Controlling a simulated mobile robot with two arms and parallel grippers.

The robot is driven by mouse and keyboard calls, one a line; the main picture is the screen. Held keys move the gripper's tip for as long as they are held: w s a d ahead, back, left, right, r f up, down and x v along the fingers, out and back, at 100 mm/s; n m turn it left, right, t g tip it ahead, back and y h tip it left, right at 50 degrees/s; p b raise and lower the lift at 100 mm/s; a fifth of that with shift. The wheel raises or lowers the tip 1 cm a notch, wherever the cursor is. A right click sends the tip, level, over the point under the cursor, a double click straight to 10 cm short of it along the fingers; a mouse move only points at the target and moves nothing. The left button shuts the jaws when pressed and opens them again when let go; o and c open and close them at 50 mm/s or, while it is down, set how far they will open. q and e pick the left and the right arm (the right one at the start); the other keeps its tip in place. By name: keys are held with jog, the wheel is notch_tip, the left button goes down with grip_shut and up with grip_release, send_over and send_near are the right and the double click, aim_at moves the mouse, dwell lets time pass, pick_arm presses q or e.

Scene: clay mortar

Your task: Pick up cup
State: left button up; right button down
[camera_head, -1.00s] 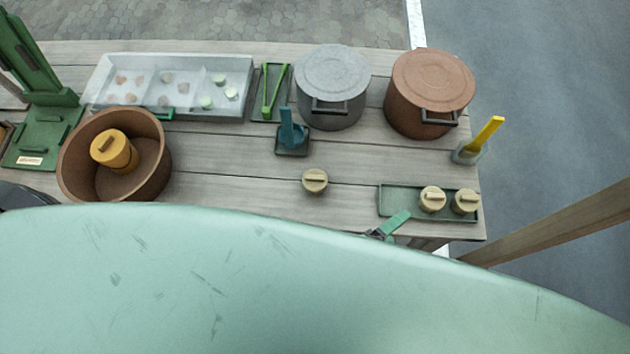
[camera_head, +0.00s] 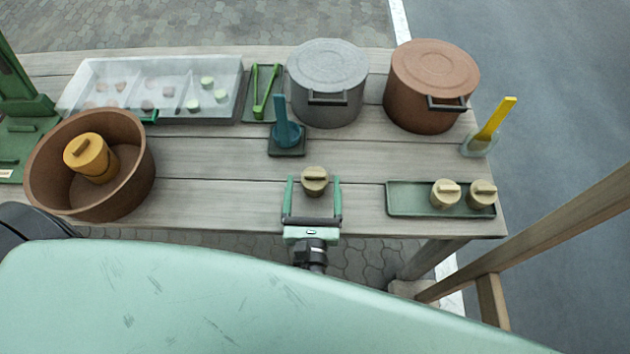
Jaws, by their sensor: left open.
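A small beige cup (camera_head: 314,184) with a lid and bar handle stands upright on the wooden table near its front edge. My left gripper (camera_head: 313,179) is open, with one green finger on each side of this cup. I cannot tell whether either finger touches it. Two similar lidded cups, one on the left (camera_head: 445,196) and one on the right (camera_head: 482,196), stand on a green tray (camera_head: 412,200) to the right. My right gripper is not in view.
A blue-handled tool (camera_head: 286,134) stands behind the cup. A grey pot (camera_head: 328,75) and a brown pot (camera_head: 430,80) stand at the back. A brown bowl (camera_head: 130,190) holding an orange lidded jar (camera_head: 88,155) is at left. The table (camera_head: 215,190) between bowl and cup is clear.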

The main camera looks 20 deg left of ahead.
aim_at(315, 178)
pick_arm(q)
jog(key=x, duration=0.2)
jog(key=shift+w+p, duration=0.35)
jog(key=shift+w+f, duration=0.1)
jog(key=shift+w, duration=0.3)
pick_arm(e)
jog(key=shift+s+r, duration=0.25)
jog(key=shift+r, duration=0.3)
pick_arm(q)
jog(key=shift+c, duration=0.2)
jog(key=c, duration=1.4)
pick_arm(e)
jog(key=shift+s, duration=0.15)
pick_arm(q)
jog(key=shift+c, duration=0.2)
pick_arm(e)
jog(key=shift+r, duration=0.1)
